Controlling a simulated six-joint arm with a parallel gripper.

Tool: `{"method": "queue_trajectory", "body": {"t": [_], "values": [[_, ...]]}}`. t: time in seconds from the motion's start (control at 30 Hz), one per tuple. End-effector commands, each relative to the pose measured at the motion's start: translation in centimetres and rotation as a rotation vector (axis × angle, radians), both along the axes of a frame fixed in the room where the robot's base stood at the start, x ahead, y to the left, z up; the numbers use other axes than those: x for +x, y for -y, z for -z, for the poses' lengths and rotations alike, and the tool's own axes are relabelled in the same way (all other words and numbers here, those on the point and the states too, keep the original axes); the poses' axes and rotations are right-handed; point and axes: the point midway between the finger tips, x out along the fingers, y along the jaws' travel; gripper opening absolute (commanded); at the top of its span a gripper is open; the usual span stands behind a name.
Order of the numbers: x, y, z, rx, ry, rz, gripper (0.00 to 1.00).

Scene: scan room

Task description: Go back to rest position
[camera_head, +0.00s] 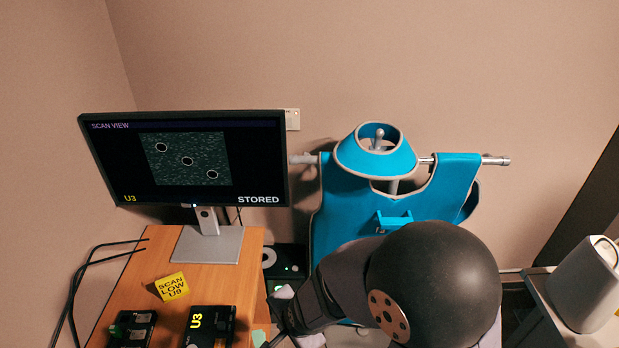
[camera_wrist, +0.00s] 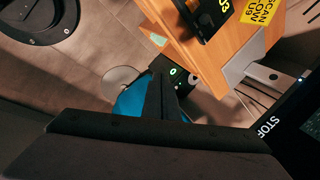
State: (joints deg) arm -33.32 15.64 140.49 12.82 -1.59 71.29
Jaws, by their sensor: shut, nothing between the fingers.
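My gripper (camera_wrist: 164,88) shows in the wrist view as dark fingers closed together, with nothing between them. They point past the edge of the wooden desk (camera_wrist: 192,62), over lower ground. In the head view my dark arm reaches from the lower right toward the desk's right edge, and the fingertips are hard to make out there.
The monitor (camera_head: 190,160) reads "SCAN VIEW", "U3" and "STORED". A yellow card (camera_head: 172,287) reading "SCAN LOW U9", a black U3 unit (camera_head: 212,325) and another black unit (camera_head: 133,328) are on the desk. A blue apron (camera_head: 335,205) hangs behind my arm. A pale cylinder (camera_head: 585,285) stands right.

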Motion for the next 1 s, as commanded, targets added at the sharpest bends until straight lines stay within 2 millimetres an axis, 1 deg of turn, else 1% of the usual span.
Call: {"method": "queue_trajectory", "body": {"t": [0.03,0.07,0.1,0.17,0.2,0.3,0.4,0.5,0.6,0.7,0.8,1.0], "values": [[0.1,2.2,-0.7,-0.049,-0.005,-0.057,0.00],[-0.1,3.5,-1.0,-0.082,-0.013,-0.102,0.00],[-0.4,5.1,-1.3,-0.124,-0.026,-0.165,0.00],[-1.1,7.6,-1.9,-0.183,-0.047,-0.259,0.00],[-1.6,9.2,-2.3,-0.218,-0.063,-0.321,0.00],[-3.4,12.9,-3.2,-0.292,-0.107,-0.475,0.00],[-5.3,15.9,-4.1,-0.342,-0.153,-0.612,0.00],[-7.0,18.1,-4.7,-0.369,-0.192,-0.721,0.00],[-8.3,19.5,-5.2,-0.382,-0.220,-0.800,0.00],[-9.2,20.3,-5.5,-0.387,-0.238,-0.848,0.00],[-9.5,20.6,-5.6,-0.389,-0.244,-0.868,0.00],[-9.6,20.6,-5.6,-0.389,-0.246,-0.872,0.00]]}}
